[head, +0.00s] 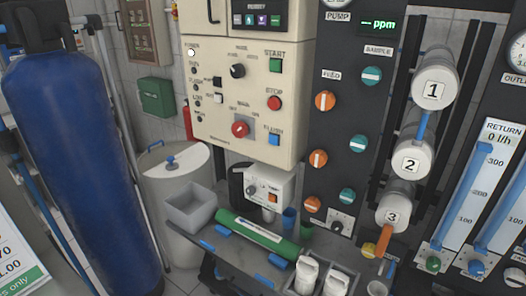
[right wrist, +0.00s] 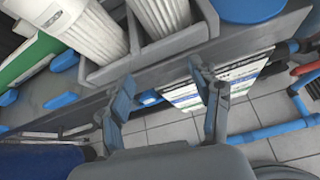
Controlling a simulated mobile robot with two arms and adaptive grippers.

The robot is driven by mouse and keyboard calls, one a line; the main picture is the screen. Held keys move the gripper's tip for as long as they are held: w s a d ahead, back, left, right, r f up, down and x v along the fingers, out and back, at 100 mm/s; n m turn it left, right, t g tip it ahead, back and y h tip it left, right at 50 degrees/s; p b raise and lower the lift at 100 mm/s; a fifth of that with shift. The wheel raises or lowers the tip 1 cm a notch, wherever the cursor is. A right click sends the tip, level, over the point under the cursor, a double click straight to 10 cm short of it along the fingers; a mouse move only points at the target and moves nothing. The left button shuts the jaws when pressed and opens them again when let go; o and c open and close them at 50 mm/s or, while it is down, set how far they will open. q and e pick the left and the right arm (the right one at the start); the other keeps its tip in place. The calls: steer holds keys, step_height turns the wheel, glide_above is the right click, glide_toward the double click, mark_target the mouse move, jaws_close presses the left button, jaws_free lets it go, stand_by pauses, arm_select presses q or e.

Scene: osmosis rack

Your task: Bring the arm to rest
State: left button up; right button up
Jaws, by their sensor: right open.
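My right gripper (right wrist: 162,82) shows in the right wrist view with its two fingers spread apart and nothing between them. It is beside the edge of a grey bench (right wrist: 60,118), with tiled floor and a printed sheet behind the fingers. White pleated filter cartridges (right wrist: 85,32) stand in a grey holder (right wrist: 150,55) just beyond the fingers, apart from them. Neither of my grippers shows in the head view, and my left gripper is not in either view.
The bench (head: 235,262) carries a green tube (head: 258,234), a grey bin (head: 190,207) and white cartridges (head: 307,274). A control box (head: 245,110) and valve panel (head: 340,125) rise behind. A blue tank (head: 75,150) stands left. Blue pipes (right wrist: 270,130) run near the floor.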

steer(key=s+d+f+m+g+y, duration=0.1)
steer(key=s+f+m+g+y, duration=0.3)
steer(key=s+f, duration=0.65)
steer(key=s+d+f+m+g+y, duration=0.1)
steer(key=s+d+f+m+g, duration=0.1)
steer(key=s+f+m, duration=0.8)
steer(key=s+d+f+m+g+y, duration=0.1)
steer(key=s+f+m, duration=0.4)
steer(key=s, duration=0.4)
steer(key=s+d+f+m+g+y, duration=0.1)
steer(key=s+d+f+m, duration=0.1)
steer(key=s+f+m, duration=0.3)
steer(key=s+f, duration=0.1)
steer(key=s, duration=0.3)
steer(key=shift+s+d+f+g, duration=0.2)
steer(key=shift+s+f+g, duration=0.1)
steer(key=shift+f, duration=0.1)
